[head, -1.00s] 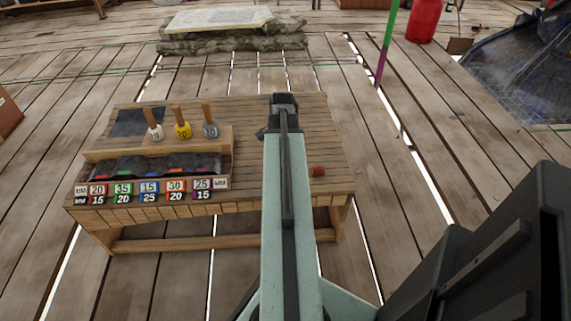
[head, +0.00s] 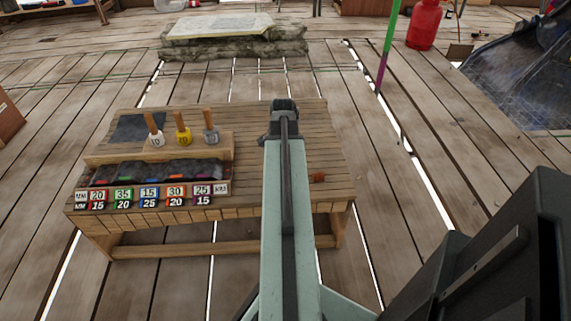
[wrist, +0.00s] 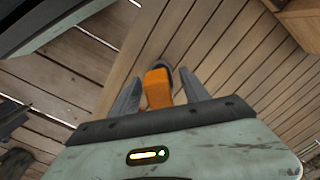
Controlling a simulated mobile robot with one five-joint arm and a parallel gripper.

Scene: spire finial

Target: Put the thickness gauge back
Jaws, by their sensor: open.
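In the wrist view an orange block-like piece (wrist: 157,88) with a dark round end lies between the fingers of my gripper (wrist: 160,92). It may be the thickness gauge; I cannot tell. The fingers are open, one on each side, and contact is not clear. In the head view my gripper (head: 284,104) is over the right half of the slatted wooden bench and hides what is under it. A wooden rack (head: 225,147) on the left of the bench has a dark trough (head: 160,171) with coloured marks and numbered labels (head: 150,197) along its front.
Three wooden-handled tools stand on the rack: white (head: 156,138), yellow (head: 182,133) and grey (head: 210,132). A small red-brown piece (head: 318,177) lies right of my arm on the bench (head: 335,160). A dark sheet (head: 134,126) lies at the back left. The bench's right side is mostly clear.

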